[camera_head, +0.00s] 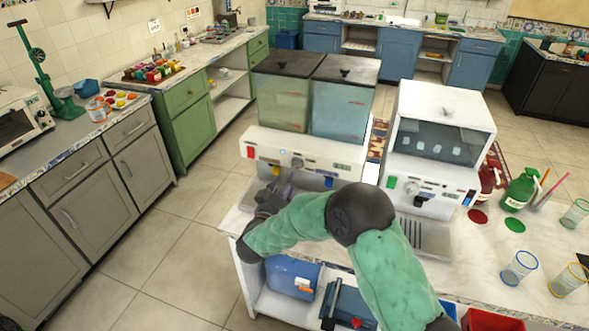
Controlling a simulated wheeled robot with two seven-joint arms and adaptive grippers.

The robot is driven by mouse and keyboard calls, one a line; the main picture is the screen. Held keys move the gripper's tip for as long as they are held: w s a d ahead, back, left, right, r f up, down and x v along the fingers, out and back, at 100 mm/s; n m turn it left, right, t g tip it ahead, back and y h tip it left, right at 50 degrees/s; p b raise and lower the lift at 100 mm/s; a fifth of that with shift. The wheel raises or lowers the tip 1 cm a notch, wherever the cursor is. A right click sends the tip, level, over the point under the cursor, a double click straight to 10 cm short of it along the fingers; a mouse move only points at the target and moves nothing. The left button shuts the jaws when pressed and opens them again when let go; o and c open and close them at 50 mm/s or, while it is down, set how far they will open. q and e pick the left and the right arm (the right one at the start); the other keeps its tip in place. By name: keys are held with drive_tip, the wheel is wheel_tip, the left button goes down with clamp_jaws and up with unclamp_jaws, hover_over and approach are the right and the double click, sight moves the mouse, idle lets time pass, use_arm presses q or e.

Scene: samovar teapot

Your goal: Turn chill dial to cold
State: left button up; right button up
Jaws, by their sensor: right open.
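A white two-tank drink dispenser (256,141) stands on the marble-topped counter, with a greenish tank and a bluish tank under dark lids. A round dial (297,163) sits in the middle of its front panel. I cannot read its marks or which way it points. My right gripper (284,180) is open in front of the panel, just below and left of the dial. I cannot tell whether it touches anything. My green right arm reaches across the counter and hides part of the dispenser's lower front. My left gripper is not in view.
A second white machine (445,113) with a clear window stands close on the right. Red bottles (487,180), a green bottle (520,190) and several glasses (519,267) stand further right. A shelf below the counter holds a blue container (290,276). The floor at left is clear.

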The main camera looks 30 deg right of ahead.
sight(294, 169)
drive_tip(key=b+x, duration=0.1)
drive_tip(key=x, duration=0.7)
drive_tip(key=shift+f, duration=0.1)
clamp_jaws()
